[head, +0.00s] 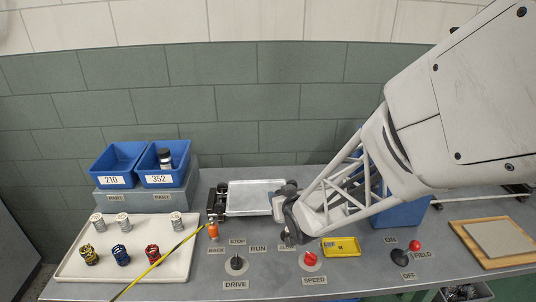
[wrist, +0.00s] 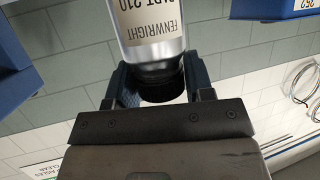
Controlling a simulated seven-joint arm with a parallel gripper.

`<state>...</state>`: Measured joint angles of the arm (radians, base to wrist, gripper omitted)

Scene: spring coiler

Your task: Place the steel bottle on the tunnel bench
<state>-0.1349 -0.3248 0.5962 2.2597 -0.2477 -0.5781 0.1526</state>
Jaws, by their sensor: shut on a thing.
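The steel bottle (wrist: 152,35) shows in the wrist view with a pale label reading PART 210 FENWRIGHT and a dark cap end. My gripper (wrist: 158,84) is shut on it near the dark end, one finger on each side. In the head view my gripper (head: 288,222) is low over the bench, beside the right end of a flat silver plate (head: 250,197); the bottle cannot be made out clearly there. The grey bench top (head: 200,290) runs across the view. No part of it is visibly marked as the tunnel bench.
Blue bins 210 (head: 115,181) and 352 (head: 160,180) stand at the back left; 352 holds a dark-capped bottle (head: 165,158), and 210 looks empty. A white tray (head: 70,262) holds several springs. Knobs, signs and a yellow stick (head: 155,263) occupy the front. A wooden-framed board (head: 499,240) lies at right.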

